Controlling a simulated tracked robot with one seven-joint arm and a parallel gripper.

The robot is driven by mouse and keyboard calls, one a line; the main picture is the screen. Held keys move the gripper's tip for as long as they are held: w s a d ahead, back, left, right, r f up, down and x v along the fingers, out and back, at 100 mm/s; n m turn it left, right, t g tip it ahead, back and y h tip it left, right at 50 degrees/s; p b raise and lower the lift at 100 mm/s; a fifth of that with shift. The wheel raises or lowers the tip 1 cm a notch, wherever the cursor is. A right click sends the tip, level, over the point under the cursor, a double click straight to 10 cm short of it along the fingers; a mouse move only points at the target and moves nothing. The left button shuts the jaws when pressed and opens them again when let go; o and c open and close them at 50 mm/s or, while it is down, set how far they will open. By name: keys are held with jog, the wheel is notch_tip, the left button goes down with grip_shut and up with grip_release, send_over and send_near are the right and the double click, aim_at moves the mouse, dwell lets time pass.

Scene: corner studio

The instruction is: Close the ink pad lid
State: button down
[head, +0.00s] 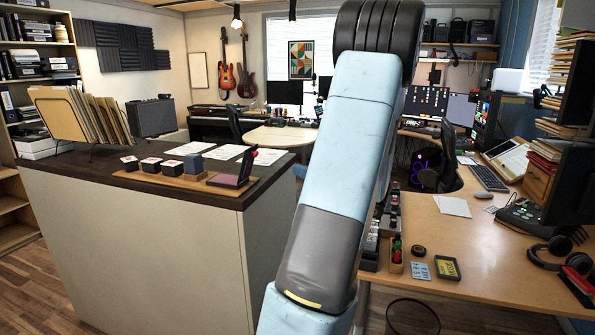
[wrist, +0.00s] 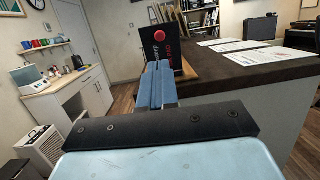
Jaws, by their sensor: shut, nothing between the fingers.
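The ink pad (head: 222,181) lies at the near right end of the dark counter top, with its dark lid (head: 243,164) raised and standing open. A red knob shows on the lid's upper edge. In the wrist view the lid (wrist: 176,50) stands upright with red lettering and the red knob near its top. My gripper (wrist: 159,66) is shut and empty, its blue fingers pointing at the lid and overlapping its lower part. I cannot tell whether they touch. The gripper itself does not show in the head view. The pad's base is mostly hidden in the wrist view.
Several stamps (head: 172,167) stand in a row left of the pad. Paper sheets (head: 225,152) lie behind them on the counter (head: 115,178). A folder rack (head: 72,115) stands at the far left. A desk (head: 465,240) with headphones is on the right.

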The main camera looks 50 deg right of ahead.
aim_at(257, 154)
jog(key=x, duration=1.1)
jog(key=shift+w+a, duration=0.1)
jog(key=shift+w, duration=0.2)
jog(key=shift+r, duration=0.1)
